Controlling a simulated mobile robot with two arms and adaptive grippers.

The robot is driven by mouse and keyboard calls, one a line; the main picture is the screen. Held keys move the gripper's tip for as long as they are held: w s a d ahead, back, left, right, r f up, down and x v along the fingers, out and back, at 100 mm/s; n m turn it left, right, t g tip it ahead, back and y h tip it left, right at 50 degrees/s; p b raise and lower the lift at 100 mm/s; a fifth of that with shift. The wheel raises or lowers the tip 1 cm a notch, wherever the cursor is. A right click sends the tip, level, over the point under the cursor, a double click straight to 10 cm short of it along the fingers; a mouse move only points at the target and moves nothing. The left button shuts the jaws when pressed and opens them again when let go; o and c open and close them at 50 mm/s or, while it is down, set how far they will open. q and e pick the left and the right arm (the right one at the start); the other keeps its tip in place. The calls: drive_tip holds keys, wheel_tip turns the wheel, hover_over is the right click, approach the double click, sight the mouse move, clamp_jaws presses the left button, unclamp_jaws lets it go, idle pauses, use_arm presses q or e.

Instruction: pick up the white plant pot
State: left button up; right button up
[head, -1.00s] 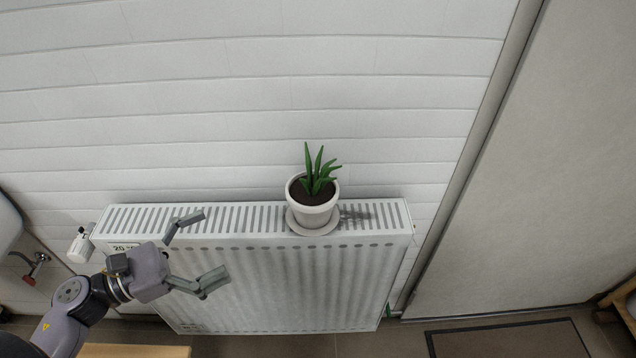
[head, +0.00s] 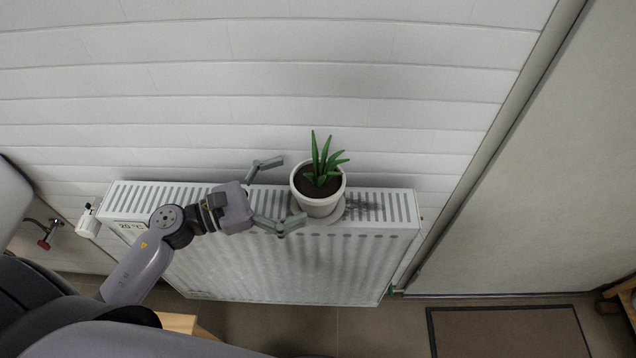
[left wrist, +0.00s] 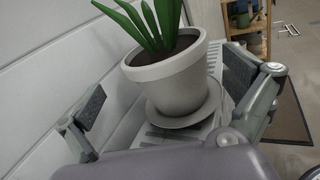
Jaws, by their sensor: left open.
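The white plant pot (head: 318,205) holds dark soil and a green spiky plant. It stands upright on a pale saucer (head: 338,213) on top of the white radiator. My left gripper (head: 284,192) is open, just left of the pot, with its fingers pointing toward it. In the left wrist view the pot (left wrist: 172,78) is ahead, between the two spread fingers (left wrist: 178,118), and the saucer (left wrist: 190,118) shows under it. I see no finger gripping the pot. My right gripper is not in view.
The radiator (head: 290,265) stands along a white panelled wall (head: 300,60). A valve knob (head: 88,220) sits at its left end. A dark-edged mat (head: 510,333) lies on the floor at right. Wooden shelves (left wrist: 257,42) stand beyond in the left wrist view.

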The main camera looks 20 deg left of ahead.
sight(318, 181)
use_arm(q)
drive_tip(key=shift+w+d+r, duration=0.1)
drive_tip(key=shift+w+d, duration=0.05)
drive_tip(key=shift+d, duration=0.05)
drive_tip(key=shift+w+d, duration=0.15)
drive_tip(key=shift+d, duration=0.1)
drive_tip(key=p+x, duration=0.2)
drive_tip(key=x, duration=0.2)
drive_tip(key=shift+d+r+p, duration=0.1)
drive_tip(key=shift+d+p, duration=0.2)
drive_tip(key=shift+d, duration=0.1)
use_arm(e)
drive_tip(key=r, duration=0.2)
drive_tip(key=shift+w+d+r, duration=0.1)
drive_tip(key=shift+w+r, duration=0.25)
use_arm(q)
drive_tip(key=shift+c, duration=0.5)
drive_tip(key=c, duration=1.3)
drive_tip(key=shift+c, duration=0.7)
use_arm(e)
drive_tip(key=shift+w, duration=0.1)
